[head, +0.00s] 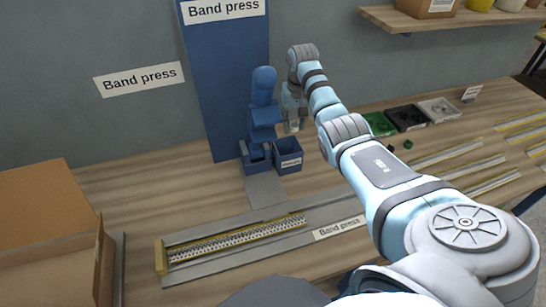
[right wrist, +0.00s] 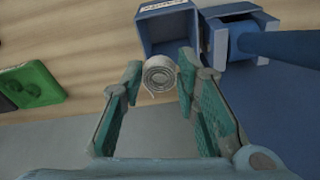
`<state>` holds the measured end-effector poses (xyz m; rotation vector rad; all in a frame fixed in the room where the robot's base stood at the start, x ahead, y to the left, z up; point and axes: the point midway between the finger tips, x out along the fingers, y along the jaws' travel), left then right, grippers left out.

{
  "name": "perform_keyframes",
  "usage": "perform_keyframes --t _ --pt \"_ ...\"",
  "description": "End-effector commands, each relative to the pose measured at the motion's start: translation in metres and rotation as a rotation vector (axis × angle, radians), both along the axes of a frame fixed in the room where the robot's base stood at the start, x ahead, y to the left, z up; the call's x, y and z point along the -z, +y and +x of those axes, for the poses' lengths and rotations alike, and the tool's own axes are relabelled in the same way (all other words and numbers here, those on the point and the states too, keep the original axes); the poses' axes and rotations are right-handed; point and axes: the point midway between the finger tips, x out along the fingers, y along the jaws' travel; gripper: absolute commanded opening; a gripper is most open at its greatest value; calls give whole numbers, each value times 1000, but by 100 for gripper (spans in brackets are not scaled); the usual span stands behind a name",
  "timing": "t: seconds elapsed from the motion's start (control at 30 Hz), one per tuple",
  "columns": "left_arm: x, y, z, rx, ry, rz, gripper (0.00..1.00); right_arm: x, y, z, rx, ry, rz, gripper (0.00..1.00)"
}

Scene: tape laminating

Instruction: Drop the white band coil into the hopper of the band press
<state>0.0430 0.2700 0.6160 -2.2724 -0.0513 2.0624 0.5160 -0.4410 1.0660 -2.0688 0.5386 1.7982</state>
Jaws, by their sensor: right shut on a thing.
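The white band coil (right wrist: 159,74) is a small rolled band held between the fingertips of my right gripper (right wrist: 159,72) in the right wrist view. In the head view the right gripper (head: 293,112) is up beside the blue band press (head: 262,117), with the coil above the open blue box (head: 288,158). This box stands against the right side of the press and has a white label too small to read. In the right wrist view the box (right wrist: 166,32) and press (right wrist: 238,38) lie beyond the coil. My left gripper is not in view.
A grey plate (head: 266,191) lies before the press. A long rail with a dotted strip (head: 236,239) lies nearer. A cardboard box (head: 45,235) stands at left. Green (head: 379,124) and black (head: 408,118) trays sit at right. A blue panel (head: 227,75) rises behind.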

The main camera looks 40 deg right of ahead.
Motion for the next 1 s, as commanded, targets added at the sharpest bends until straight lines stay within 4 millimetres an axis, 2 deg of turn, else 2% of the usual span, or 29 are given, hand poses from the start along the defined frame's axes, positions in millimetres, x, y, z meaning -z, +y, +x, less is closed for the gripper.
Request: perform_keyframes --t 0.03,0.07,0.2,0.3,0.43,0.53,0.83,0.87,1.0 --pt "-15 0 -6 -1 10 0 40 -11 -3 4 -3 6 2 18" --pt "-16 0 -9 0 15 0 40 -10 -5 5 -7 9 1 18" --pt "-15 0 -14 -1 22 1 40 3 -6 7 -14 14 -5 18" --pt "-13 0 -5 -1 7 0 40 18 -6 7 -14 16 -4 18" --pt "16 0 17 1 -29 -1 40 47 -6 8 -15 13 -5 18" --pt "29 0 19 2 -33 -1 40 59 -5 9 -16 14 -5 18" --pt "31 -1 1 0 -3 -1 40 58 -4 10 -17 13 -5 18" --pt "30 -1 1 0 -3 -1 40 58 -4 10 -17 13 -5 32" --pt "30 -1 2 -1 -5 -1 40 57 -4 9 -17 14 -4 52"
